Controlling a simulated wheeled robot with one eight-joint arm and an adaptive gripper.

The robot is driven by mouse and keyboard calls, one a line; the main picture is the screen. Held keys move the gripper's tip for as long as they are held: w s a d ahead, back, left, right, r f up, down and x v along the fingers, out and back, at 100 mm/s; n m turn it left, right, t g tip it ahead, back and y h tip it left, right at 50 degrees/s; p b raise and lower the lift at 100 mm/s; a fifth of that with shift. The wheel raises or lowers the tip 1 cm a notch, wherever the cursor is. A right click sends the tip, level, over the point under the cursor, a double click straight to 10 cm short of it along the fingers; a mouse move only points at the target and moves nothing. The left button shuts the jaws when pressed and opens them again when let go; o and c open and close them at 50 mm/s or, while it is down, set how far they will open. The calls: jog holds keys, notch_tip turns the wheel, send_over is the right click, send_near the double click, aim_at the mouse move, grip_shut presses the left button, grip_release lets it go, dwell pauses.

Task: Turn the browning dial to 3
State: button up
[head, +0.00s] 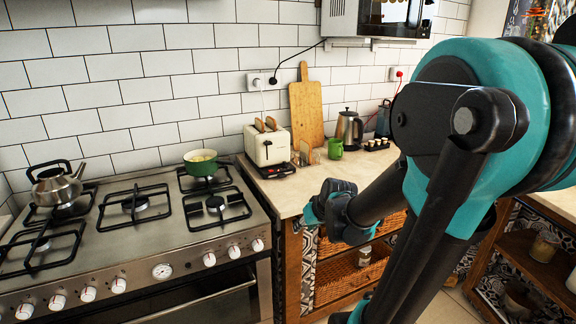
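A white toaster (267,147) stands on the counter against the tiled wall, with two slices of bread (265,124) showing at its top. A dark base or tray with a small red spot lies at its front. The browning dial is too small to make out. My arm reaches in from the right. My gripper (313,212) is low, in front of the counter's front edge, to the right of and below the toaster, apart from it. Its fingers are small and partly hidden by my wrist, so I cannot tell if they are open or shut.
A green mug (335,149), wooden board (306,115) and kettle (349,130) stand right of the toaster. A stove (130,270) with a green pot (201,163) and steel kettle (57,186) is to the left. The counter (286,190) is clear in front of the toaster.

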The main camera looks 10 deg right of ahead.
aim_at(285, 162)
jog(key=w+r+t, duration=0.1)
jog(key=w+r, duration=0.1)
jog(key=w, duration=0.3)
jog(key=w+r+t+y, duration=0.1)
jog(key=w+r, duration=0.1)
jog(key=w, duration=0.3)
jog(key=w+r+n+t, duration=0.1)
jog(key=w+r, duration=0.1)
jog(key=w, duration=0.3)
jog(key=shift+w+d+r+y, duration=0.15)
jog(key=shift+w+d+y, duration=0.15)
jog(key=shift+w, duration=0.1)
jog(key=w+d+r+t, duration=0.2)
jog(key=w, duration=0.4)
jog(key=w+d+r+t, duration=0.1)
jog(key=w+d+r, duration=0.1)
jog(key=w, duration=0.3)
jog(key=shift+n, duration=0.3)
jog(key=x, duration=1.7)
jog(key=shift+w+a+f, duration=0.15)
jog(key=shift+a+f, duration=0.05)
jog(key=shift+a, duration=0.1)
grip_shut()
